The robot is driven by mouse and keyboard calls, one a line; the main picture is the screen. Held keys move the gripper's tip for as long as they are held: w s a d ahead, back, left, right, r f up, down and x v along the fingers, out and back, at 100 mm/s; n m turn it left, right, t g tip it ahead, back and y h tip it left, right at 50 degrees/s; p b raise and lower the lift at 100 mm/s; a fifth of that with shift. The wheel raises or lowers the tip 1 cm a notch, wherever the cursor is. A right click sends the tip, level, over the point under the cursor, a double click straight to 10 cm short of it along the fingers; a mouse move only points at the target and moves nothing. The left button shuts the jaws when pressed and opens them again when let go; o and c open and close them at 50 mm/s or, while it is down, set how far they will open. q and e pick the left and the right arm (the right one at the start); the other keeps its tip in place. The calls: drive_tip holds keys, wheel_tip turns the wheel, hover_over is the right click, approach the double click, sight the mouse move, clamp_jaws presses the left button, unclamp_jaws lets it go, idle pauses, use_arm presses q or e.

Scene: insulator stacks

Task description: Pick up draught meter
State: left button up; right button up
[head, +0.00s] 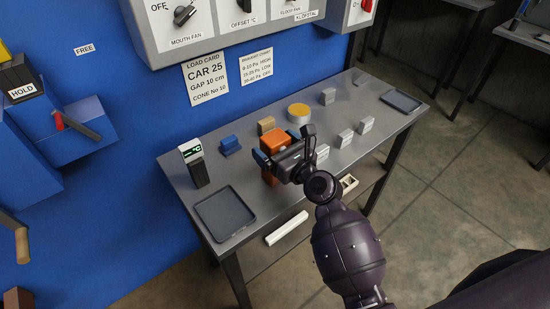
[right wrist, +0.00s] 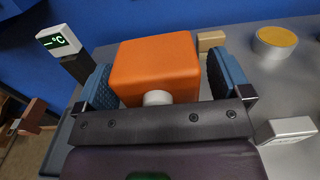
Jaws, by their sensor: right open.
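An orange boxy device (head: 272,140), which I take to be the draught meter, stands on the grey table left of its middle. In the right wrist view its orange body (right wrist: 155,68) fills the space between the blue finger pads, with a pale round part on its near side. My right gripper (head: 277,148) is open, with one finger on each side of the orange body. A narrow gap shows beside the pads; I cannot tell whether either touches. The gripper hides part of the device in the head view. My left gripper is not in view.
A meter with a °C display (head: 191,151) and a dark tray (head: 224,213) are at the left. A blue block (head: 230,145), a tan block (head: 266,125) and a yellow-topped tin (head: 298,112) stand nearby. Several grey blocks (head: 345,138) are to the right. Wall control boxes overhang the back.

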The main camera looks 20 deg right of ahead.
drive_tip(key=c, duration=1.1)
drive_tip(key=shift+r, duration=0.1)
